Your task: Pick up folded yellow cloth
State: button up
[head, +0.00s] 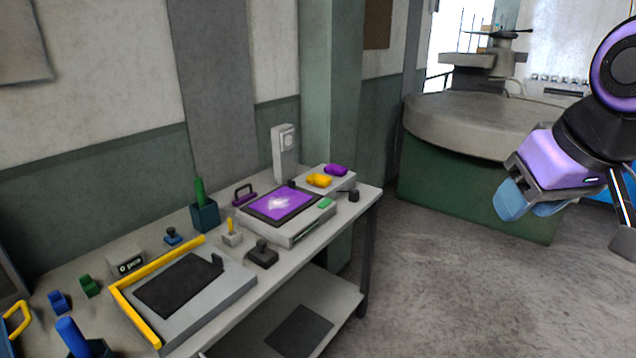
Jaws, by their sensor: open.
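A small yellow bundle (319,180), which looks like the folded yellow cloth, lies on a low grey block (345,184) at the far right end of the workbench. A similar purple bundle (336,170) lies just behind it to the right. My gripper (531,208) hangs at the right of the head view, with light blue fingertips pointing down. It is open with nothing seen between the fingers. It is well to the right of the bench, apart from the yellow bundle.
The workbench (225,303) holds a grey device with a purple panel (283,202), a dark upright holder (205,216), small knobs and a yellow-edged plate (190,292). A white upright unit (284,152) stands behind. A round-topped green counter (470,190) stands behind open floor (450,290).

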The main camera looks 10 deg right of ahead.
aim_at(321, 181)
jog(key=u, duration=0.5)
jog(key=i+l+u, duration=0.4)
jog(key=l, duration=0.15)
jog(key=l+u, duration=0.15)
jog(key=l, duration=0.15)
jog(key=i+l+u, duration=0.2)
jog(key=l, duration=0.15)
jog(key=i+l, duration=0.1)
jog(key=l, duration=0.45)
jog(key=i+l+u, duration=0.1)
jog(key=l, duration=0.5)
jog(key=i+l, duration=0.15)
jog(key=l, duration=0.4)
jog(key=i+l+u, duration=0.1)
jog(key=l, duration=1.05)
jog(key=i+u, duration=0.05)
jog(key=i, duration=0.05)
